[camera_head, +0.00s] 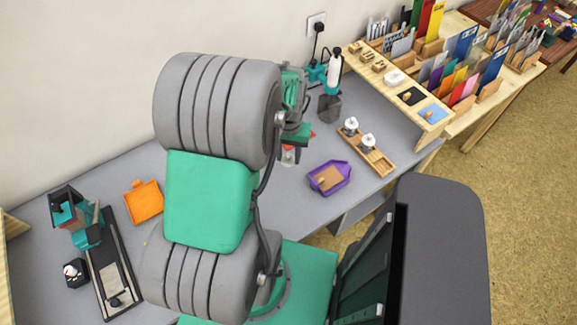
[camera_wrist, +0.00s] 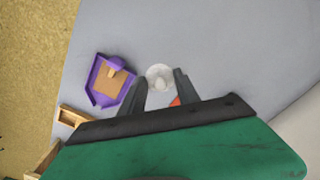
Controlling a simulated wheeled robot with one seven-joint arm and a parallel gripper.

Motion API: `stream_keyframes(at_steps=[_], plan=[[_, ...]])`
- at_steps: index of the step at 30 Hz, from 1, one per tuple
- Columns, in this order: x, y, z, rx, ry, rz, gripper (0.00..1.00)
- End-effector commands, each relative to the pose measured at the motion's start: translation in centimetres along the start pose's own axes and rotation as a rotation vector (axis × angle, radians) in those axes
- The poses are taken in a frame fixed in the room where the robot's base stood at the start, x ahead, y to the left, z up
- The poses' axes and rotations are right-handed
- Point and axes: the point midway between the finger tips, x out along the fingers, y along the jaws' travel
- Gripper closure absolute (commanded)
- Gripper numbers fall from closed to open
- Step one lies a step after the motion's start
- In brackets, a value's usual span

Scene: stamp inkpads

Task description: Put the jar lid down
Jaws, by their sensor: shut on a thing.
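The jar lid (camera_wrist: 153,72) is a pale round disc with a beige knob in the wrist view. My gripper (camera_wrist: 160,84) is shut on it, with one dark finger on each side of the knob. In the head view my gripper (camera_head: 289,152) points down above the grey table, left of the purple tray. My arm covers much of that view, and the lid is small and hard to make out there. I cannot tell how far the lid is from the table top.
The purple tray (camera_head: 314,185) holds a brown pad. A wooden holder (camera_head: 380,165) with two white-topped items stands to its right. An orange tray (camera_head: 145,208) and a black-and-teal device (camera_head: 105,262) are at left.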

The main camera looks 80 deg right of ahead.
Motion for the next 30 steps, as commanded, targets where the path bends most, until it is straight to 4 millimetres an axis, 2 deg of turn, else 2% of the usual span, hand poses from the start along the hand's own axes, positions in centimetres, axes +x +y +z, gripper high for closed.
stream_keyframes(at_steps=[1, 3, 11, 15, 26, 27, 30], plan=[[2.7, -0.2, -1.0, -0.001, -0.003, 0.000, 0.99], [4.1, -0.5, -2.3, 0.000, -0.001, 0.000, 0.99], [6.3, -0.9, -4.7, -0.001, -0.001, 0.000, 0.99], [9.0, -1.0, -4.8, -0.001, -0.003, 0.000, 0.99], [9.2, -1.0, -4.8, -0.001, -0.001, 0.000, 0.99], [9.3, -0.9, -4.9, 0.000, 0.000, 0.000, 0.61], [9.2, -0.9, -4.9, 0.000, 0.000, 0.000, 0.53]])
